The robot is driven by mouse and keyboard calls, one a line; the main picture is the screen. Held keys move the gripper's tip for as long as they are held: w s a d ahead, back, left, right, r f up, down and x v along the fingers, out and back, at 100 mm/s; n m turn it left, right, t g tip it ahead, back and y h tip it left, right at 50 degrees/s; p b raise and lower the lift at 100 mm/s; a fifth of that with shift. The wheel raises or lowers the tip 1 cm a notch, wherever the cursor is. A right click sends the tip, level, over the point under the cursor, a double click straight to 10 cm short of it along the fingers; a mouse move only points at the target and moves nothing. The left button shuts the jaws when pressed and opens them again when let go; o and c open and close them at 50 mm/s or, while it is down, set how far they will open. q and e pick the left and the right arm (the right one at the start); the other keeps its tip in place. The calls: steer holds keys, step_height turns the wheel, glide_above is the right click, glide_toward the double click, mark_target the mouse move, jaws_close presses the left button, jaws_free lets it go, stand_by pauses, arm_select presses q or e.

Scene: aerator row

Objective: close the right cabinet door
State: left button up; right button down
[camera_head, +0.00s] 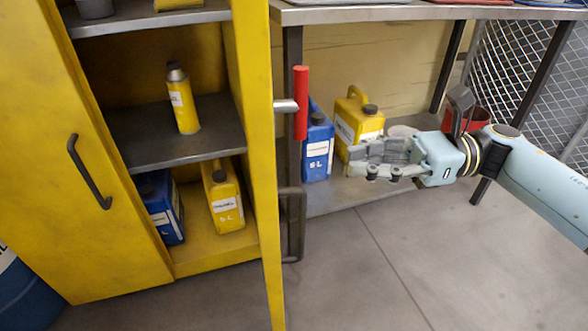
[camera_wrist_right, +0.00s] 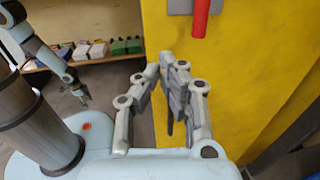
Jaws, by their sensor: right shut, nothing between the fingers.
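The yellow cabinet's right door (camera_head: 262,200) stands open and shows nearly edge-on in the head view. A red lever (camera_head: 300,102) on a grey stub and a dark pull handle (camera_head: 293,228) stick out from its right side. My right gripper (camera_head: 362,162) is shut and empty, to the right of the door in the head view. In the right wrist view the shut fingers (camera_wrist_right: 174,75) appear in front of the yellow door face (camera_wrist_right: 235,75), below the red lever (camera_wrist_right: 201,16). Contact cannot be told. My left gripper (camera_wrist_right: 80,95) shows small; its jaw state is unclear.
The left cabinet door (camera_head: 60,220) is closed. Inside are a shelf (camera_head: 130,135), a yellow bottle (camera_head: 183,105) and blue and yellow canisters. A metal workbench (camera_head: 420,12) stands to the right, with canisters (camera_head: 318,145) and a red container on its lower shelf. Floor in front is clear.

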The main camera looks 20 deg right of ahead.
steer(key=w+a, duration=0.1)
steer(key=a, duration=0.8)
steer(key=shift+w+a, duration=0.15)
steer(key=shift+w, duration=0.05)
steer(key=shift+a, duration=0.1)
